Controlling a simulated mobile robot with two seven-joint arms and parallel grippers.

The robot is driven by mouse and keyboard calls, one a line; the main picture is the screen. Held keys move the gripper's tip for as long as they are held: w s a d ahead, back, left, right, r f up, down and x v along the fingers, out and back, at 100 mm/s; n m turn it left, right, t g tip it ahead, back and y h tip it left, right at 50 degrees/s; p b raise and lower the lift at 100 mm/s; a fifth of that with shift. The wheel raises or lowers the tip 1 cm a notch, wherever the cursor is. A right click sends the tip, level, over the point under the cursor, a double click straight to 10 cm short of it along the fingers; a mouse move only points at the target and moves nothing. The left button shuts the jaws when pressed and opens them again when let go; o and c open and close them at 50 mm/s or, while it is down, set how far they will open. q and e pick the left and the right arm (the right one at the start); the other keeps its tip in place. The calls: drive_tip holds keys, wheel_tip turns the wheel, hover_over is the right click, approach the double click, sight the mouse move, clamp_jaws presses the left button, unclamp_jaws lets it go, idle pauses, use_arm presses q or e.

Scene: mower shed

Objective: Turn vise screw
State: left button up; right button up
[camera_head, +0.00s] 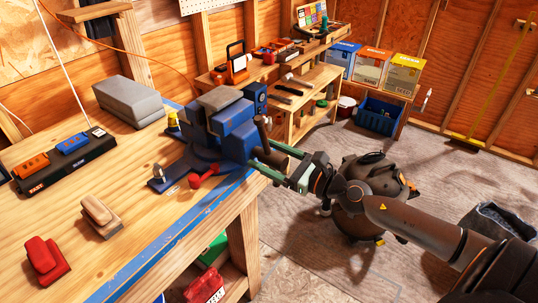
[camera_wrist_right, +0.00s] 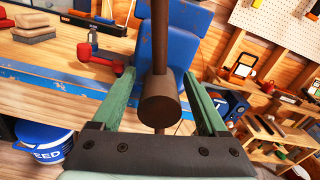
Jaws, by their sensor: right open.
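The blue vise (camera_head: 228,132) stands on the front edge of the wooden workbench (camera_head: 150,215). Its dark screw head (camera_wrist_right: 160,103) faces the right wrist camera, with a dark handle bar (camera_wrist_right: 160,35) rising steeply through it. In the head view the handle bar (camera_head: 262,132) shows at the vise's right end. My right gripper (camera_head: 262,154) is open, its two green fingers pointing at the vise. In the wrist view its fingers (camera_wrist_right: 160,78) lie on either side of the screw head, with visible gaps. My left gripper is not in view.
A red-knobbed lever (camera_head: 203,180) sticks out at the vise's front. Sanding blocks (camera_head: 100,212), a red block (camera_head: 44,260) and a black tray (camera_head: 65,160) lie on the bench. A dark round machine (camera_head: 365,200) stands on the floor near my right arm.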

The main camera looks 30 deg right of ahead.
drive_tip(key=shift+s+d+f+b, duration=0.25)
drive_tip(key=shift+s+b, duration=0.15)
drive_tip(key=shift+s, duration=0.15)
drive_tip(key=b+v, duration=0.4)
drive_tip(key=v, duration=0.7)
drive_tip(key=shift+s+r+b, duration=0.15)
drive_tip(key=shift+r+b, duration=0.05)
drive_tip(key=shift+b, duration=0.2)
